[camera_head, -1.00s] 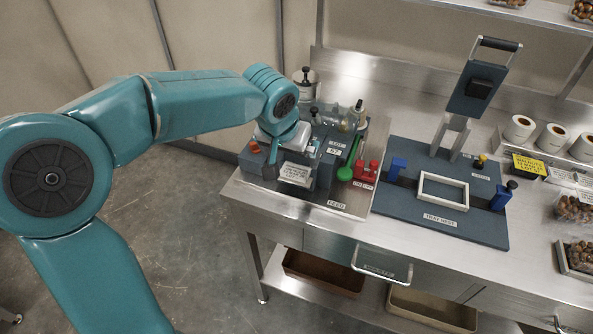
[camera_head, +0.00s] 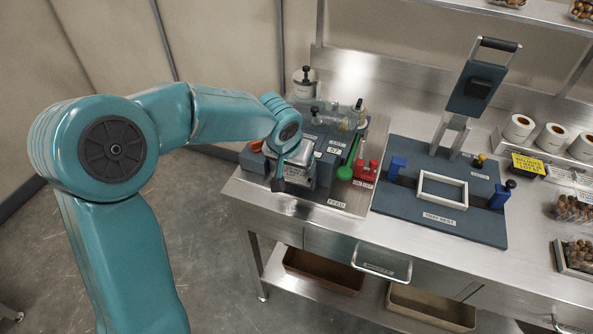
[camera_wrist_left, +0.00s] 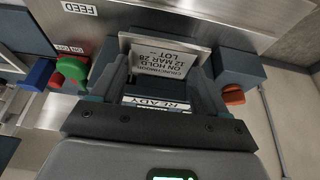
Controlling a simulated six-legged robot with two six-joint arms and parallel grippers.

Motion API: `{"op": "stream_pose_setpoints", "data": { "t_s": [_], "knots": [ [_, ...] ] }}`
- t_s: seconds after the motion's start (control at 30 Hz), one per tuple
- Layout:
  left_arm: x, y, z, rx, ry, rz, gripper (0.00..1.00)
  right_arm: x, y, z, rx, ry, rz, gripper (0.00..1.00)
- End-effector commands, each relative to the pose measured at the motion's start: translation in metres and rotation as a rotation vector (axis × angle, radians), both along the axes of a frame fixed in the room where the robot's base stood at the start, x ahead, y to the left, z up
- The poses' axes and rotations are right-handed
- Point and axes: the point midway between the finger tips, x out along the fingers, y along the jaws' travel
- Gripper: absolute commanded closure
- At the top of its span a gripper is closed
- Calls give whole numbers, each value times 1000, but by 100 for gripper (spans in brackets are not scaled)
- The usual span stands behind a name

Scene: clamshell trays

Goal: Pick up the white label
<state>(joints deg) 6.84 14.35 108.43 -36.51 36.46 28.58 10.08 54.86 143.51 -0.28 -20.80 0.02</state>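The white label (camera_wrist_left: 166,57) with dark print, "ON HOLD", "12 MAR 28" and "LOT", stands out at the front of the dark blue label machine (camera_head: 325,170). In the left wrist view its print is upside down. My left gripper (camera_wrist_left: 163,80) is over the front of the machine, with its two dark fingers apart, one near each side edge of the label. I see no clear grip on it; whether a finger touches an edge, I cannot tell. In the head view the wrist and fingers partly cover the label. My right gripper is not in view.
A green knob (camera_head: 345,172) and red parts (camera_head: 366,171) sit just right of the machine. An orange-red button (camera_wrist_left: 233,95) is close to one finger. The tray nest (camera_head: 442,205) with its raised press is further right. The steel tray's front strip is clear.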

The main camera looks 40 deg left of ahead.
Motion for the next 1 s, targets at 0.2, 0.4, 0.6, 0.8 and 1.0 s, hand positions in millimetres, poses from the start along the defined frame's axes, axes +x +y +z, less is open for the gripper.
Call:
{"op": "stream_pose_setpoints", "data": {
  "t_s": [0.2, 0.4, 0.6, 0.8, 1.0],
  "knots": [
    [0, 0, -1, 0, 1, 0, 48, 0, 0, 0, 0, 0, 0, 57],
    [0, 0, 4, 1, -1, 0, 48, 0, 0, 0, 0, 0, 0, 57],
    [1, 0, 31, 1, -4, 1, 48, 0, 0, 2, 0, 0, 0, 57],
    [1, 0, 81, 1, -8, 0, 48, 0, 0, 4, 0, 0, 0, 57],
    [1, 0, 140, 0, -6, -1, 48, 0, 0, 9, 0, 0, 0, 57]
  ]
}}
